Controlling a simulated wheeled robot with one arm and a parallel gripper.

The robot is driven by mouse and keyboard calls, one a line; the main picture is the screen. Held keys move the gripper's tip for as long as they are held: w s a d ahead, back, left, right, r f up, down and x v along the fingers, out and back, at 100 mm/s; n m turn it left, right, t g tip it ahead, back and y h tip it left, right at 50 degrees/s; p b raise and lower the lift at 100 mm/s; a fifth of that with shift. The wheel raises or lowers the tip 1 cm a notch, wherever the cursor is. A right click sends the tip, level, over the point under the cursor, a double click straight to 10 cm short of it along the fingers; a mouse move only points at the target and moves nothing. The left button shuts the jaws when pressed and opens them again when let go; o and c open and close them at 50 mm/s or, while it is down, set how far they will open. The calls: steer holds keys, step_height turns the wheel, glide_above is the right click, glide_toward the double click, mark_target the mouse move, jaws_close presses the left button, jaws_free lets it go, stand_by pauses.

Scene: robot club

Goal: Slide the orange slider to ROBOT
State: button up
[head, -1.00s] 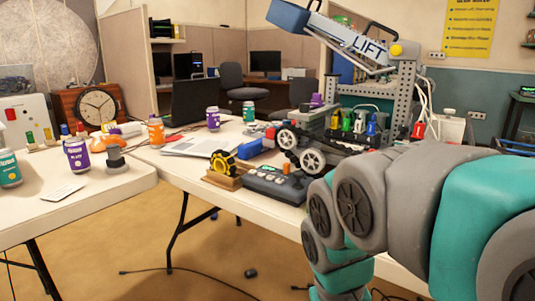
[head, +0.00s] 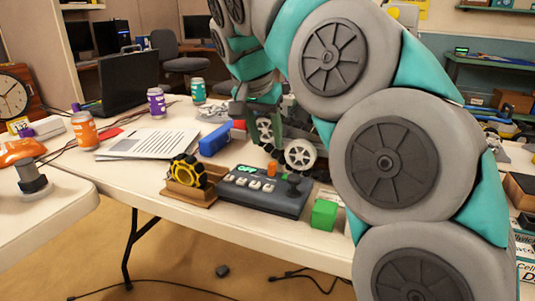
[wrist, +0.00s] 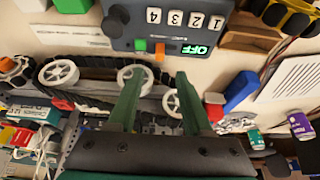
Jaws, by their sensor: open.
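A dark control box (head: 262,198) lies on the white table, with a display reading OFF and a row of numbered white buttons. A small orange slider (head: 271,168) stands up at its back edge. In the wrist view the box (wrist: 118,22) is upside down at the top, with the orange slider (wrist: 160,50) between a green part (wrist: 140,45) and the OFF display. I cannot read a ROBOT label. My gripper (wrist: 160,78) is open and empty, its two green fingers pointing toward the box edge, apart from the slider in the picture.
A wheeled robot (head: 299,154) stands behind the box.

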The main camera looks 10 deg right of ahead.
mark_target(272, 163)
steer(key=x, duration=0.7)
steer(key=shift+s+f, duration=0.1)
steer(key=shift+f, duration=0.1)
jaws_close()
